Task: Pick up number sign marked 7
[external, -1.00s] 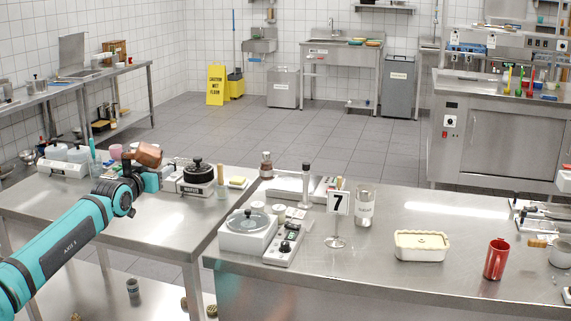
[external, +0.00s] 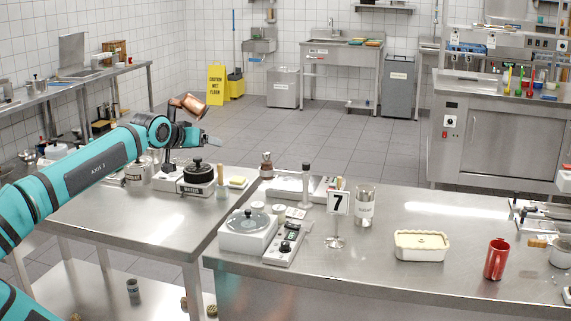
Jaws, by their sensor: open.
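The number sign marked 7 (external: 338,203) is a small white card with a black 7, upright on a thin metal stand with a round base. It stands on the right steel counter, just left of a clear glass jar (external: 364,206). My gripper (external: 212,139) is raised above the back of the left table, to the left of the sign and well apart from it. Its fingers are small in the picture and it looks empty. A copper-coloured part shows at my wrist.
On the right counter (external: 440,278), a control box (external: 289,243) and a white scale-like device (external: 248,231) stand left of the sign. A gap separates the two tables.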

